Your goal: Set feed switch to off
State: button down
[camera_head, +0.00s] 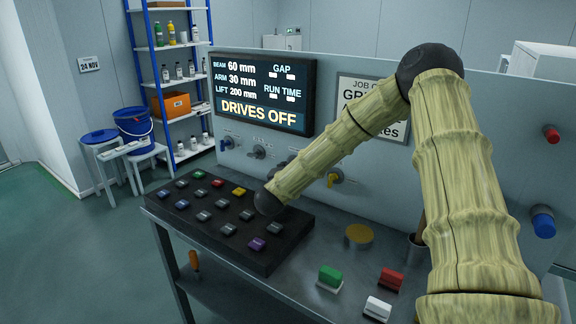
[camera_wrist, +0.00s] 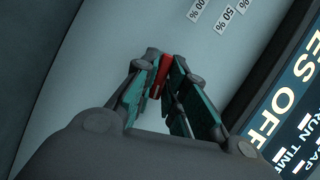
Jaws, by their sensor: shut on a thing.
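My gripper (camera_wrist: 162,76) shows in the wrist view with its teal-padded fingers closed around a red switch handle (camera_wrist: 164,64). The handle stands against the pale panel (camera_wrist: 110,40), and the fingers hide much of it. I cannot read a name for this switch. Small white labels (camera_wrist: 222,22), one reading 50 %, sit on the panel above it in the wrist view. In the head view my arm reaches down to the panel area below the display, and the arm hides the red handle and most of my gripper there.
The display (camera_head: 262,95) reads DRIVES OFF. A blue knob (camera_head: 226,143), a grey knob (camera_head: 259,152) and a yellow knob (camera_head: 334,178) line the panel. A dark button board (camera_head: 275,262) lies on the bench below my arm. Green (camera_head: 330,276), red and white blocks stand at the front right.

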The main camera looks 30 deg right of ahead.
jog(key=shift+w+a+n+g+p, duration=0.1)
jog(key=shift+n+g+p, duration=1.55)
jog(key=shift+n+p, duration=1.6)
jog(key=shift+w+a+n+g+p, duration=0.1)
jog(key=shift+n+g+p, duration=1.8)
jog(key=shift+p, duration=2.3)
jog(key=shift+n+t, duration=0.25)
jog(key=c, duration=1.5)
grip_release()
jog(key=shift+c, duration=0.2)
jog(key=shift+r, duration=0.1)
jog(key=v, duration=1.1)
jog(key=shift+s+a, duration=0.15)
jog(key=shift+a, duration=0.35)
